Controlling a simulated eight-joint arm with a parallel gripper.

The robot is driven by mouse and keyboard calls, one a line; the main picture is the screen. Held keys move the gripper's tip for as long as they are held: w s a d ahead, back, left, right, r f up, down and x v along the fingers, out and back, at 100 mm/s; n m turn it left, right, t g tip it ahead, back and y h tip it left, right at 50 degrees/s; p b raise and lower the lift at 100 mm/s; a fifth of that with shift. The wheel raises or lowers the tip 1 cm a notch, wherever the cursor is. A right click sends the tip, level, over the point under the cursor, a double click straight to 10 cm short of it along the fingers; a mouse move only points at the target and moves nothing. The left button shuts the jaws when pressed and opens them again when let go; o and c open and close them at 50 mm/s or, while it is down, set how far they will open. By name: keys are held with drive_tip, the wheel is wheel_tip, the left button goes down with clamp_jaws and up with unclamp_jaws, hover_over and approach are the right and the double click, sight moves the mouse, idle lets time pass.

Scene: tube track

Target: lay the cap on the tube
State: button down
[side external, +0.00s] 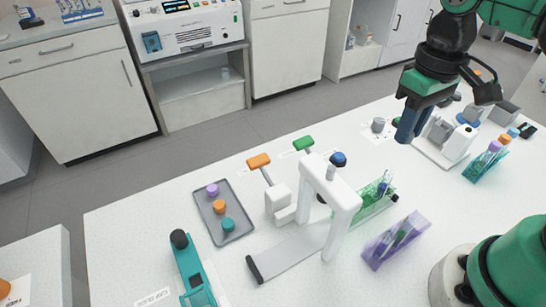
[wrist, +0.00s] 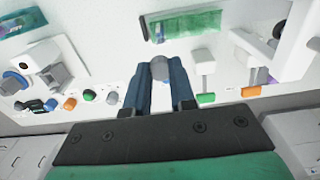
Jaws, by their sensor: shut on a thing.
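My gripper (side external: 403,136) is above the table at the right in the side view, fingers pointing down. In the wrist view its two dark blue fingers (wrist: 160,85) are shut on a small grey, rounded cap (wrist: 160,69) at the fingertips. The side view does not clearly show this cap. A clear tube (side external: 384,182) stands at the green transparent rack (side external: 371,208), left of and nearer the camera than my gripper. The rack (wrist: 190,24) also shows in the wrist view, beyond the fingertips. Whether the tube's top is open is too small to tell.
A white arch (side external: 346,197) stands left of the green rack. A purple rack (side external: 397,240) is in front. Orange (side external: 258,160) and green (side external: 303,143) levers, a grey tray of coloured caps (side external: 223,235), and a grey cylinder (side external: 378,125) are on the table. A white device (side external: 458,143) stands right.

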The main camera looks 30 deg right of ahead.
sight(391, 171)
drive_tip(key=shift+f, duration=2.8)
drive_tip(key=shift+f, duration=0.15)
drive_tip(key=c, duration=0.7)
unclamp_jaws()
drive_tip(key=shift+o, duration=0.2)
drive_tip(key=shift+r, duration=2.85)
